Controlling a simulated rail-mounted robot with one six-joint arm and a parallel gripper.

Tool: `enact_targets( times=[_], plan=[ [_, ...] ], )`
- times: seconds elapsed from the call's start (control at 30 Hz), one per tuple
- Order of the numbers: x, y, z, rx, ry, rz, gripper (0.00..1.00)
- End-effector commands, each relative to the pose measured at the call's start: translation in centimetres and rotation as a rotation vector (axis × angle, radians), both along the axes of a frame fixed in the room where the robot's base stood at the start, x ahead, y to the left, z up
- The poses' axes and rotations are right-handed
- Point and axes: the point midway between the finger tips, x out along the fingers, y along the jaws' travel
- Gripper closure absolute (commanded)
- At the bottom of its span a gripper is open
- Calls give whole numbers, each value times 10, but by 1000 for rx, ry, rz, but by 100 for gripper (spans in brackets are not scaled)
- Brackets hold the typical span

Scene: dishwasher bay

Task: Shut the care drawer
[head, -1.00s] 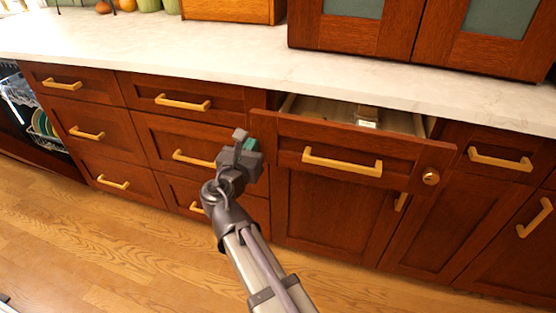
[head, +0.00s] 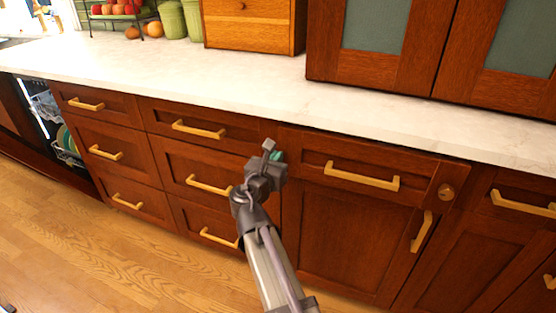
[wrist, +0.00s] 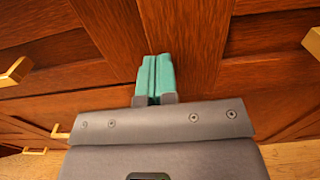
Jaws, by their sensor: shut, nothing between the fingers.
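The care drawer (head: 325,172) is the top drawer with a brass bar handle (head: 361,176) and a round brass knob at its right end. Its front now sits in line with the cabinet, and no inside shows. My gripper (head: 277,156) is at the left end of this drawer front in the head view. In the wrist view, my gripper's teal fingers (wrist: 155,76) are together and empty, over dark wood by a vertical cabinet strip. I cannot tell whether the fingertips touch the wood.
Drawers with brass handles (head: 198,129) line the left side, and a door (head: 345,237) is below the care drawer. An open dishwasher (head: 55,130) with dishes is at the far left. The white counter (head: 250,80) above holds a wooden box (head: 252,30) and green jars.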

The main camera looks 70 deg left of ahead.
Motion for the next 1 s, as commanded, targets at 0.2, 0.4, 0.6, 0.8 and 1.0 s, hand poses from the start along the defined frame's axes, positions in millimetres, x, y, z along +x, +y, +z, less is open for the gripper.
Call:
enact_targets(
  times=[0.2, 0.4, 0.6, 0.8, 1.0],
  plan=[
    [-8, -14, 0, 0, 0, -4, 100],
    [-41, -55, 0, 0, 0, -11, 100],
    [-77, -89, 0, 0, 0, -12, 100],
    [-91, -100, 0, 0, 0, -14, 100],
    [-42, -157, 7, 0, 0, -22, 100]
  ],
)
